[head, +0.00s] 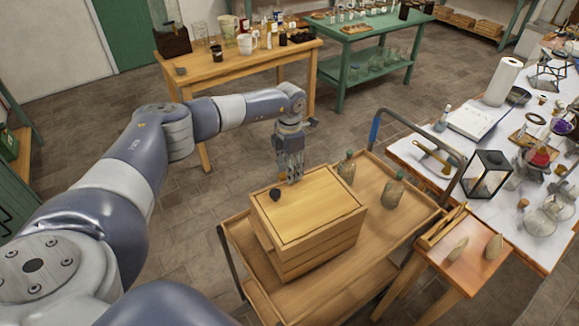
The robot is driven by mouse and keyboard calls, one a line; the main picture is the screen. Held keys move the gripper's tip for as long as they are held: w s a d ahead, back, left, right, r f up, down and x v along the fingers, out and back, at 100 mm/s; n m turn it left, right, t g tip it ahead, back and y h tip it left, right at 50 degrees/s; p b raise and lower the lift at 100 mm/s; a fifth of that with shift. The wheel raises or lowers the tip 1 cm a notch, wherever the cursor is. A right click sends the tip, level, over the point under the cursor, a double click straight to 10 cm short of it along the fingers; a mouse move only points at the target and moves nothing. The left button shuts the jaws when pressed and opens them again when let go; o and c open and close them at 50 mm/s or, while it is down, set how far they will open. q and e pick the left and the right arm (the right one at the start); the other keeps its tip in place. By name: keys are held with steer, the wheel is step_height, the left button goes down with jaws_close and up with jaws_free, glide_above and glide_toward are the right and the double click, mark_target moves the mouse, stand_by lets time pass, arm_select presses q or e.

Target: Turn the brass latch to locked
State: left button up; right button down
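A wooden box (318,243) with a framed lid stands on a wooden cart (382,228). My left gripper (293,178) points down at the far edge of the box, just behind or above the lid. Its fingers are small and partly merged in the view, so I cannot tell whether they are open or touching anything. I cannot make out a brass latch; it may be hidden by the gripper or the box. My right gripper is out of view.
Two greenish bottles, one (347,167) close to the box and one (393,190) further right, stand on the cart. A blue-gripped cart handle (374,128) rises behind them. A white-topped bench (430,165) with a lantern (486,176) is at right. Floor behind the cart is clear.

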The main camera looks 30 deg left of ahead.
arm_select(q)
jaws_close()
steer(key=shift+f+m+b, duration=0.1)
steer(key=shift+m+b, duration=0.3)
steer(key=shift+b, duration=0.1)
steer(key=m+b, duration=0.3)
steer(key=m, duration=0.1)
steer(key=shift+d+f, duration=0.1)
steer(key=m+b, duration=0.2)
steer(key=shift+m, duration=0.3)
steer(key=m+b, duration=0.2)
steer(key=m, duration=0.1)
steer(key=shift+m+b, duration=0.35)
steer(key=shift+m, duration=0.05)
steer(key=m+b, duration=0.1)
steer(key=m, duration=0.2)
steer(key=shift+s+r, duration=0.1)
steer(key=shift+r, duration=0.1)
steer(key=shift+r+m+b, duration=0.1)
steer(key=shift+m+b, duration=0.65)
steer(key=shift+m, duration=1.15)
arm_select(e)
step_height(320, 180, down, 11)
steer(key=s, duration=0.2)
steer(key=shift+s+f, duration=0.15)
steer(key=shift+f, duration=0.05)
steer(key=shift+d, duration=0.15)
